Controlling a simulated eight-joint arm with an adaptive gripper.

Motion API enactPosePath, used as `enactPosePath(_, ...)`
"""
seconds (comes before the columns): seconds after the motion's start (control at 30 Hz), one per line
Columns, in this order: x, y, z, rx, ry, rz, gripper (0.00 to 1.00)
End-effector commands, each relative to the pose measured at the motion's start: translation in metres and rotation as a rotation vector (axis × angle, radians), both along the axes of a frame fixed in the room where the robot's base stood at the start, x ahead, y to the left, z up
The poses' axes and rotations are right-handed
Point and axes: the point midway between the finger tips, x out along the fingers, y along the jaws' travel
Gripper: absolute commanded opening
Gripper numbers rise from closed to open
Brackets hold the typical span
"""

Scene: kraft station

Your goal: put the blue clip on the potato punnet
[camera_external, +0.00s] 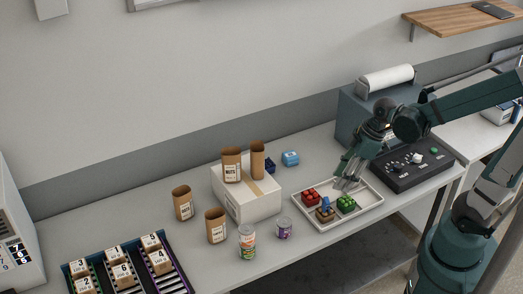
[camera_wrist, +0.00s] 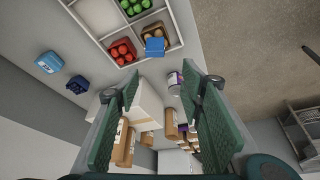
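The potato punnet (camera_external: 325,215) is a small tub with brown contents in the front part of the white divided tray (camera_external: 305,222). It also shows in the wrist view (camera_wrist: 151,29). The blue clip (camera_wrist: 154,47) appears to rest on the potato punnet's edge; in the external view it is a small blue spot (camera_external: 325,202) over the brown contents. Whether it is fully seated I cannot tell. My gripper (camera_external: 347,182) is above the tray, behind the punnets. In the wrist view its two green fingers are wide apart, with nothing held between them.
A red punnet (camera_external: 309,196) and a green punnet (camera_external: 346,204) flank the potato punnet. A light blue object (camera_external: 290,158) and a dark blue one (camera_external: 269,166) lie behind the white carton (camera_external: 245,197). Cans (camera_external: 247,242) and brown tubes stand left of the tray.

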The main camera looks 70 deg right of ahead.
Motion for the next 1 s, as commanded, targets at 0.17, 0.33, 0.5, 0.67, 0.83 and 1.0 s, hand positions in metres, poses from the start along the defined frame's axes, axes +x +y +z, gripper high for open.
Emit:
enactPosePath(0.17,-0.001,0.022,0.018,-0.013,-0.013,-0.049,0.39)
enactPosePath(0.33,-0.002,0.043,0.036,-0.020,-0.034,-0.105,0.39)
enactPosePath(0.5,-0.006,0.064,0.054,-0.022,-0.062,-0.158,0.39)
enactPosePath(0.67,-0.011,0.083,0.071,-0.018,-0.094,-0.206,0.39)
enactPosePath(0.83,-0.017,0.102,0.088,-0.006,-0.134,-0.251,0.39)
enactPosePath(1.0,-0.025,0.121,0.104,0.015,-0.175,-0.292,0.39)
